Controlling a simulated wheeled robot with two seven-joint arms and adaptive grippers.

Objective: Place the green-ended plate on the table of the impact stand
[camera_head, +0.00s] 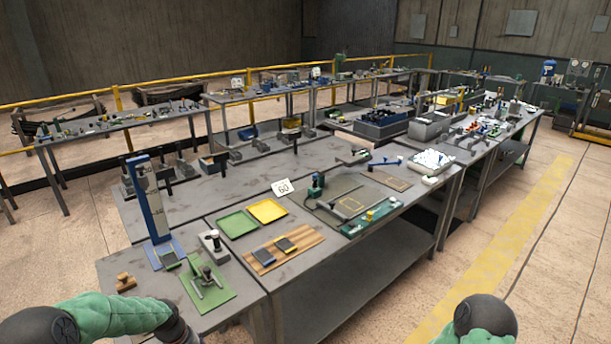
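Two small dark plates lie on a striped wooden board on the near table. The left plate (263,257) seems to have a greenish end, too small to be sure. The right plate (286,245) shows a yellowish end. A tall blue column with a pale scale (151,205), which looks like the impact stand, rises at the left on a blue base. A small dark-green block (170,260) sits at its foot, perhaps its table. My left arm enters at the lower left, its gripper below the frame. Only part of my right arm shows at the bottom.
A green tray (238,224) and a yellow tray (268,210) lie behind the wooden board (306,240). A green mat with a metal fixture (207,289) lies right of a small wooden stamp-like piece (125,282). A grey post device (213,243) stands close to the column.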

